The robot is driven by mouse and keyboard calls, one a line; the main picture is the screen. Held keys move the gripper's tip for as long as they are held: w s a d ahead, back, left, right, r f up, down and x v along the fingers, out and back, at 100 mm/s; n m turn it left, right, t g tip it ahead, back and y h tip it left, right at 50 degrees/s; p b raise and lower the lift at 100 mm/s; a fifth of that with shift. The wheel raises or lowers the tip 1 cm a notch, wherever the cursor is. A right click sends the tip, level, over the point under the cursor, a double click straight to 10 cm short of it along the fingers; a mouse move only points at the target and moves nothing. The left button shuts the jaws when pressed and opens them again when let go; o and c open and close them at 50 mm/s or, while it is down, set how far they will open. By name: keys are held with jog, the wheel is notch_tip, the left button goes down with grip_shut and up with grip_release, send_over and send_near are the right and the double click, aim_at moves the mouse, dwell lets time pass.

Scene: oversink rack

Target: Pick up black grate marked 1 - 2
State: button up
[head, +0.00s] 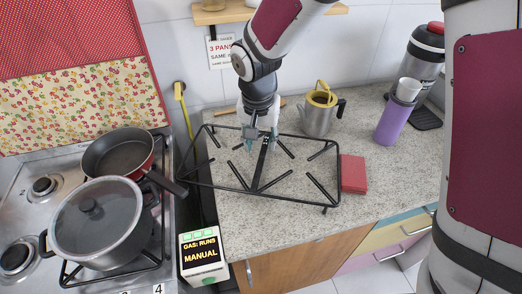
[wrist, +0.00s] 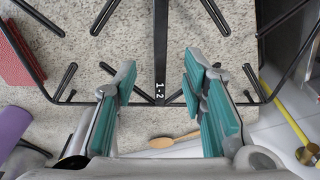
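The black grate marked 1 - 2 (head: 258,178) lies on the speckled counter, beside the stove. In the wrist view its central bar (wrist: 161,40) runs up the picture, with the white "1-2" mark at the lower end. My gripper (head: 262,146) is over the far side of the grate, pointing down. In the wrist view my gripper (wrist: 160,68) is open, with one teal-padded finger on each side of the central bar and a gap on both sides. I cannot tell how far the fingertips are above the counter.
A red block (head: 354,174) lies at the grate's right side. The stove (head: 25,212) on the left holds a frying pan (head: 112,152) and a lidded pot (head: 100,222). A wooden spoon (wrist: 175,140) lies behind the grate.

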aim_at(261, 158)
jog(key=f, duration=0.3)
jog(key=w+f, duration=0.1)
jog(key=f, duration=0.4)
jog(key=shift+w+d+f+p, duration=0.1)
jog(key=shift+w+f+p, duration=0.1)
jog(key=shift+f+p, duration=0.15)
grip_shut()
